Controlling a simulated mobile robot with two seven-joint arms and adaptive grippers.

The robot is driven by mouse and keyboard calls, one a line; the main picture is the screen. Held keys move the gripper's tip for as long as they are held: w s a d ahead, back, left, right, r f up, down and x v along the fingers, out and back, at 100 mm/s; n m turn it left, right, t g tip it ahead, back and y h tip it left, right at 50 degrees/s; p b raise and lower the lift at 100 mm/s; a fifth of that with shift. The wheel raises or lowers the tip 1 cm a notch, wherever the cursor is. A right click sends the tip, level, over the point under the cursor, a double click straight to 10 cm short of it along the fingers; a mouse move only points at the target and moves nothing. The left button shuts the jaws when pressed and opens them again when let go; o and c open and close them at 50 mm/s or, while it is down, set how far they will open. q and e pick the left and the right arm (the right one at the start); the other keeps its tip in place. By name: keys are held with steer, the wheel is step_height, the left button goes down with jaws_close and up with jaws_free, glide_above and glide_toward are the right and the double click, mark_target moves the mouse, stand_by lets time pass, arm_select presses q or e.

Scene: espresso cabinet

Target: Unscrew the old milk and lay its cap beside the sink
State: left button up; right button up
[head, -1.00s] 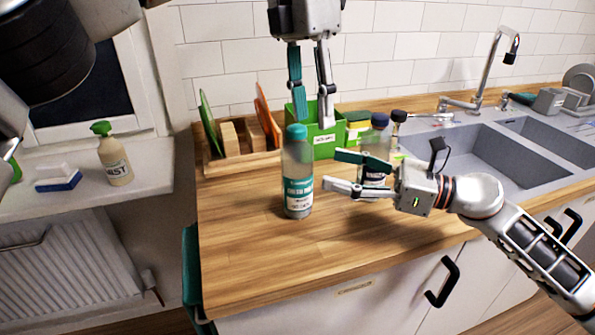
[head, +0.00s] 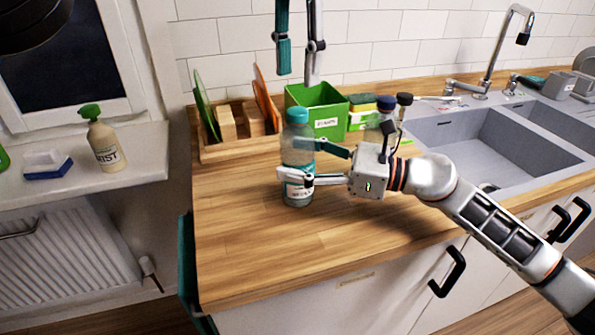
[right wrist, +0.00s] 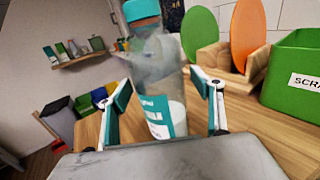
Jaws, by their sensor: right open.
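The milk bottle (head: 297,160) stands upright on the wooden counter, clear with a white and teal label and a teal cap (head: 297,116) on top. In the right wrist view the bottle (right wrist: 158,75) stands between the open fingers, its cap (right wrist: 141,10) at the top edge. My right gripper (head: 314,164) is open around the bottle's middle from the right, with a gap beside the fingers. My left gripper (head: 298,65) hangs above and behind the bottle, its fingers apart and empty. The grey sink (head: 490,150) is to the right.
A green scraps bin (head: 318,108) and a wooden rack with boards (head: 240,148) stand behind the bottle. Dark-capped bottles (head: 383,115) and sponges stand between it and the sink. The counter's front left is clear. A spray bottle (head: 103,145) is on the windowsill.

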mark_target(298, 110)
jaws_close()
arm_select(q)
steer(key=m, duration=0.4)
steer(key=shift+m, duration=0.3)
steer(key=m, duration=0.3)
steer(key=shift+m, duration=0.3)
steer(key=m, duration=0.9)
steer(key=shift+m, duration=0.3)
steer(key=shift+f, duration=4)
